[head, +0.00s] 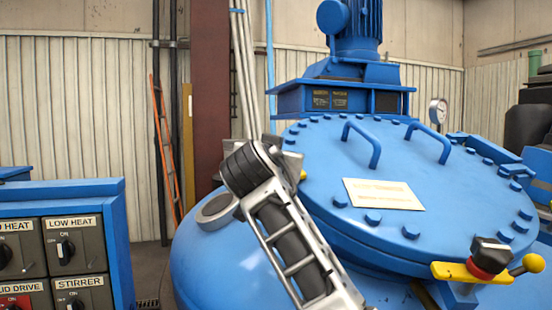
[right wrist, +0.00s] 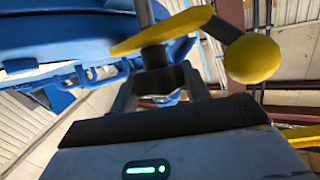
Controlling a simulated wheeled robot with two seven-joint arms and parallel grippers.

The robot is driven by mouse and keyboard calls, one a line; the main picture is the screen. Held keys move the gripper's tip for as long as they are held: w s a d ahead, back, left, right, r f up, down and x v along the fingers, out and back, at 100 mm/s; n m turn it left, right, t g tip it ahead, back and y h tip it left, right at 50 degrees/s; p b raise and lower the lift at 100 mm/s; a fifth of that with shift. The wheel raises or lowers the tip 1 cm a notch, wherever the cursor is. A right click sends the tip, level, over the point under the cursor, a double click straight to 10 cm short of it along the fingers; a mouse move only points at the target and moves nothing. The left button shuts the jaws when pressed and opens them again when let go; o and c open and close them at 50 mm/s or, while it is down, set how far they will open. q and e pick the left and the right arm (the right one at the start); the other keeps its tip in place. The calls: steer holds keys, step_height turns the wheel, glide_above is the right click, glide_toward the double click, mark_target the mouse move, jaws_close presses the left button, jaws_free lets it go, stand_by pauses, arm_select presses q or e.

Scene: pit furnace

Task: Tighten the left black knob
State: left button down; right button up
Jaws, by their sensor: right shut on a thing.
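In the right wrist view, my right gripper (right wrist: 158,88) is shut on a black knob (right wrist: 155,60), one finger on each side. A yellow lever (right wrist: 165,30) with a yellow ball end (right wrist: 251,58) sits against this knob, on a grey rod. In the head view, my right arm reaches to the left edge of the blue lid (head: 330,155) and hides most of this knob; only a bit of yellow shows beside the wrist. A second black knob (head: 491,250), with a red part and a yellow lever (head: 460,272), is at the lid's right front. My left gripper is not in view.
The blue vessel (head: 215,262) fills the middle and right. Its lid carries handles (head: 362,142), a label plate (head: 384,194), several bolts and a motor on top (head: 357,30). A blue control panel (head: 75,220) stands at left. An orange ladder (head: 163,145) leans behind.

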steer(key=o, duration=1)
arm_select(q)
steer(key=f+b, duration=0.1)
steer(key=b, duration=0.1)
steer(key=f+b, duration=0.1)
steer(key=b, duration=0.1)
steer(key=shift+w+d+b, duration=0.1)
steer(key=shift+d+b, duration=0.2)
arm_select(e)
steer(key=s+a, duration=0.2)
steer(key=s, duration=1.3)
steer(key=shift+s+a+r, duration=0.3)
steer(key=shift+s+a, duration=0.05)
steer(key=shift+s, duration=0.05)
